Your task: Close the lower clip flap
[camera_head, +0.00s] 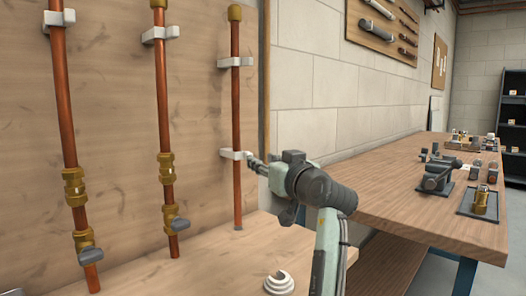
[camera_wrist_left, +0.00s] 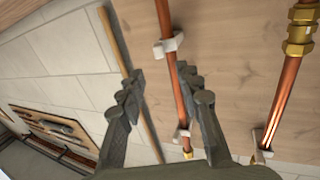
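The right copper pipe (camera_head: 236,105) stands upright against the wooden panel. Its white lower clip (camera_head: 236,155) is around or beside it near the bottom, with an upper clip (camera_head: 236,62) above. Whether the lower flap is fully open is too small to tell. My left gripper (camera_head: 256,166) is just right of the lower clip in the head view. In the left wrist view its two dark fingers (camera_wrist_left: 158,78) are spread and empty. The lower clip (camera_wrist_left: 168,46) is just beyond the fingertips, and the pipe (camera_wrist_left: 178,85) passes near the right-hand finger. My right gripper is not in view.
Two more copper pipes (camera_head: 162,100) (camera_head: 62,100) with brass fittings stand to the left. A white ringed part (camera_head: 279,284) lies on the ledge below. A wooden workbench (camera_head: 390,190) with tools and fittings stands to the right.

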